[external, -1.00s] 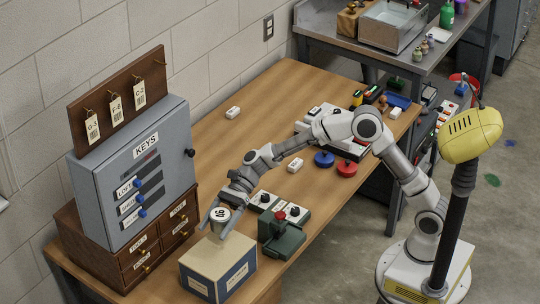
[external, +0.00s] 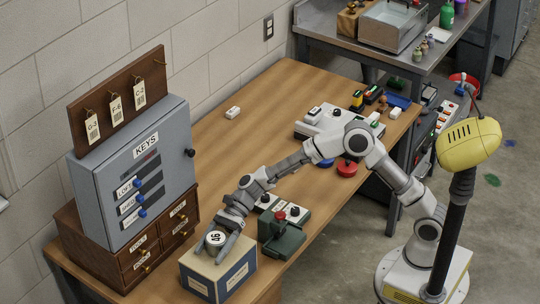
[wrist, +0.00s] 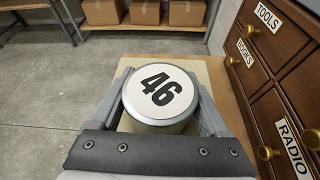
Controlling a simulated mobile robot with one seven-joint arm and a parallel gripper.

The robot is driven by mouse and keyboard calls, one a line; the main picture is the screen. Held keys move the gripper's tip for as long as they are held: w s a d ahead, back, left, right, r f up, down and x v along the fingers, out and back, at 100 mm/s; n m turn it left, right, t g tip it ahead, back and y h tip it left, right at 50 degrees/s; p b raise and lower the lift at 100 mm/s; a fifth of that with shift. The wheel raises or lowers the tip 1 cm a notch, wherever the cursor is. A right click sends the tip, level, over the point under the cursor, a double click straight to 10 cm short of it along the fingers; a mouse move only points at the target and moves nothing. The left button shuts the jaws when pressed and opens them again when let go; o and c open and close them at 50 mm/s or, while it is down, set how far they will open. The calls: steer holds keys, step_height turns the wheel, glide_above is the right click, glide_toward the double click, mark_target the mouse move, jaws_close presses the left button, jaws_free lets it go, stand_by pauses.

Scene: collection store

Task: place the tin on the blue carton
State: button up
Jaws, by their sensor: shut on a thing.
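The tin (external: 216,238) is a short round can with a white lid marked 46. It also shows in the wrist view (wrist: 159,92), upright between the two fingers. My gripper (external: 215,247) is shut on the tin. The tin is over the carton's top. Its underside is hidden, so I cannot tell whether it touches the carton. In the wrist view the carton's tan top (wrist: 213,72) shows around the tin.
The wooden drawer unit (external: 150,245) with the grey key cabinet (external: 135,190) stands left of the carton. A green device with a red knob (external: 282,238) stands close to its right. The table's middle (external: 235,150) is largely clear.

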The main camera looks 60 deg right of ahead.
steer(key=o, duration=1.3)
steer(key=shift+r, duration=0.15)
steer(key=p+v, duration=0.2)
steer(key=v, duration=1)
steer(key=shift+p, duration=0.4)
steer(key=s+d+r+n+t+h, duration=0.2)
steer(key=s+d+n+h, duration=0.4)
steer(key=s+d+n, duration=0.3)
steer(key=s+d+r+n+t+h, duration=0.2)
steer(key=s+d+n+t+h, duration=0.2)
steer(key=s+d, duration=1.3)
steer(key=d+n+h, duration=0.3)
steer(key=d+n, duration=0.2)
steer(key=d, duration=0.3)
steer(key=shift+s+d+n+h, duration=0.25)
steer(key=shift+s+n+h, duration=0.05)
